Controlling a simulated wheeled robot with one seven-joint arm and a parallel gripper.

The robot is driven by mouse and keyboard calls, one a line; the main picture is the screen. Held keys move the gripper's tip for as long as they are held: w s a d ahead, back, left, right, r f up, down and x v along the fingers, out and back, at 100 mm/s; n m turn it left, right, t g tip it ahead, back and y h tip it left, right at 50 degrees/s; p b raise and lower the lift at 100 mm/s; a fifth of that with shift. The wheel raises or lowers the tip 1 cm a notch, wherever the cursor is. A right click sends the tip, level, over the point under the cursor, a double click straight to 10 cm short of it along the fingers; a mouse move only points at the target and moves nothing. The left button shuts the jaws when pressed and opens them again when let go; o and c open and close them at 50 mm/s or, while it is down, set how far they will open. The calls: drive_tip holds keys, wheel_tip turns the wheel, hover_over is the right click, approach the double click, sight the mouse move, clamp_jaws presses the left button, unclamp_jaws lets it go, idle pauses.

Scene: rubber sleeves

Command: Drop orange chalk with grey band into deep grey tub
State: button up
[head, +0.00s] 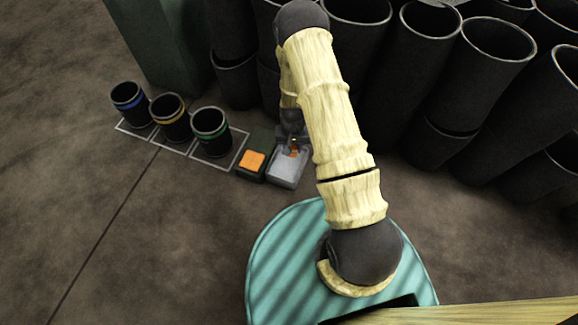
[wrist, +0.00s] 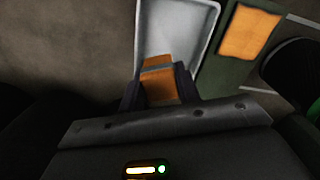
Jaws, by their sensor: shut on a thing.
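The orange chalk with a grey band (wrist: 160,82) is between the two dark fingers of my gripper (wrist: 160,90) in the wrist view. A bit of its orange shows in the head view (head: 293,153). The grey tub (head: 287,168) has pale walls and lies right beneath my gripper (head: 292,146) in the head view. In the wrist view the grey tub (wrist: 206,40) opens behind the chalk. The chalk is over or inside its opening; its height above the floor of the tub cannot be told.
A dark green box with an orange patch (head: 252,161) stands just left of the tub. Three black cups with blue (head: 130,102), yellow (head: 171,118) and green (head: 211,131) bands stand in white-outlined squares further left. Large black tubes (head: 430,85) crowd the back right.

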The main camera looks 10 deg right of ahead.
drive_tip(key=shift+f+b, duration=0.45)
drive_tip(key=shift+f, duration=0.4)
drive_tip(key=o, duration=1)
drive_tip(key=shift+o, duration=0.2)
wheel_tip(320, 180, up, 18)
drive_tip(key=p, duration=0.9)
drive_tip(key=shift+f, duration=0.25)
drive_tip(key=shift+r, duration=0.1)
